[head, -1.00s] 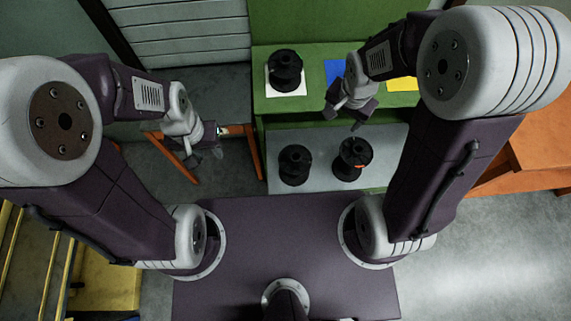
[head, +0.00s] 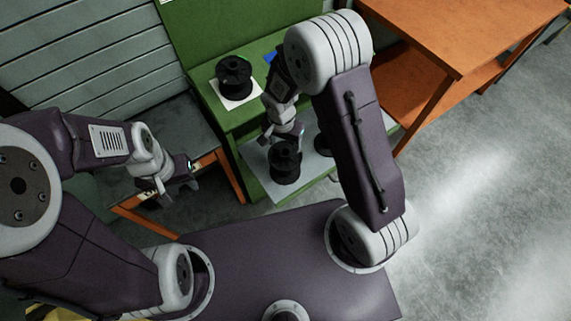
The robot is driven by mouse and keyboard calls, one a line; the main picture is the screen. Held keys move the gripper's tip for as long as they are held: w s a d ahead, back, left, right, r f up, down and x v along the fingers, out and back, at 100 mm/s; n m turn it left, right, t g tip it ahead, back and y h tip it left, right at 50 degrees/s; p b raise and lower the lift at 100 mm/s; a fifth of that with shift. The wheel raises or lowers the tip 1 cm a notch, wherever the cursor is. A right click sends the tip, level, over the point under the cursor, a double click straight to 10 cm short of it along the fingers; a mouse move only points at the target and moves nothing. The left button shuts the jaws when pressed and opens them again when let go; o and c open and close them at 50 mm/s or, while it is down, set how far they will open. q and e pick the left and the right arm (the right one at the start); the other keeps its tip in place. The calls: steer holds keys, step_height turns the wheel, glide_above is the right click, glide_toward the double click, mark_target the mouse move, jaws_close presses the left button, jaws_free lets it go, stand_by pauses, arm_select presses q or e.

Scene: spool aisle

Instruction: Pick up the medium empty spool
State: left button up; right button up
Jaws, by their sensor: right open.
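Three black spools stand at a green shelf unit. One spool (head: 234,72) stands on a white square on the upper shelf. A second spool (head: 285,165) stands on the grey lower shelf. A third spool (head: 322,146) beside it is mostly hidden behind my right arm. I cannot tell from this view which is the medium empty one. My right gripper (head: 284,134) is open and overlaps the top of the second spool in the picture; whether it touches is unclear. My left gripper (head: 179,186) is left of the shelf unit, away from the spools, its jaw opening unclear.
The green shelf unit (head: 209,94) has a blue square (head: 270,57) on its upper shelf, partly behind my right arm. An orange table (head: 455,30) stands at the upper right. An orange-legged stand (head: 229,176) is left of the shelf. Grey floor is clear at the right.

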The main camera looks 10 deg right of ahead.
mark_target(285, 151)
steer(key=shift+w+a+f, duration=0.1)
steer(key=shift+a+f, duration=0.15)
steer(key=shift+f, duration=0.8)
steer(key=f, duration=0.3)
steer(key=w+f, duration=0.1)
steer(key=f, duration=0.1)
steer(key=shift+w+d+f, duration=0.1)
steer(key=shift+d+f, duration=0.1)
steer(key=shift+d, duration=0.2)
steer(key=shift+r, duration=0.1)
jaws_close()
